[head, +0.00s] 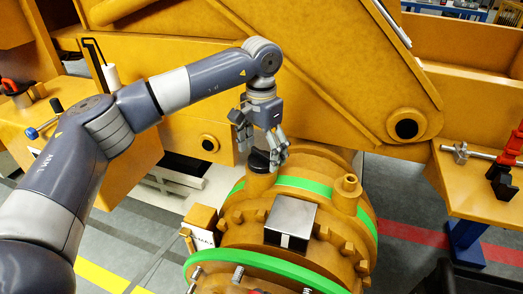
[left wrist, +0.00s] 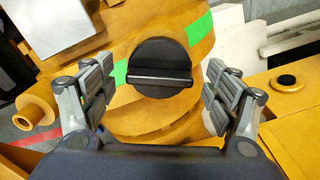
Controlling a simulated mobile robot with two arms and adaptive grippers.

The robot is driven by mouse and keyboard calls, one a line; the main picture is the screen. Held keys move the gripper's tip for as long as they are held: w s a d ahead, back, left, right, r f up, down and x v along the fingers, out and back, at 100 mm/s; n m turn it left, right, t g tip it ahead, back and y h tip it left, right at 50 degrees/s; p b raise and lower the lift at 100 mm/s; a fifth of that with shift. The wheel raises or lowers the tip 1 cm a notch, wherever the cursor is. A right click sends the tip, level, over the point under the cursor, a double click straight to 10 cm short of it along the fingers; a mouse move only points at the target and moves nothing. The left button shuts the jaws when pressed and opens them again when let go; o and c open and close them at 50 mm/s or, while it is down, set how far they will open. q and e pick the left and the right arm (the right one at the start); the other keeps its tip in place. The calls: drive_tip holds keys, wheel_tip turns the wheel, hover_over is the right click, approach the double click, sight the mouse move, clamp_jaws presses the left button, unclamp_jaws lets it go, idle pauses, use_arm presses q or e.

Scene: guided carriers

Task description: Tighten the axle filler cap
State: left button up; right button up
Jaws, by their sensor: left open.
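The axle filler cap (left wrist: 160,68) is a round black cap with a raised bar across it, on the orange axle housing. In the left wrist view it lies between the two open fingers, apart from both. In the head view the black cap (head: 259,160) sits on a neck at the top of the housing (head: 230,222), partly hidden by the fingers. My left gripper (head: 266,150) points down over it, open; it also shows in the left wrist view (left wrist: 158,95). Whether the cap is fully seated cannot be told. My right gripper is not in view.
A metal block (head: 291,221) and an open orange neck (head: 347,190) stand on the housing beside the cap. Green bands circle the housing. A large orange beam (head: 350,75) rises behind my gripper. Side shelves (head: 480,185) hold clamps and tools.

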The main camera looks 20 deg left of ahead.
use_arm(q)
wheel_tip(320, 180, up, 12)
idle(0.6)
drive_tip(key=shift+f, duration=0.1)
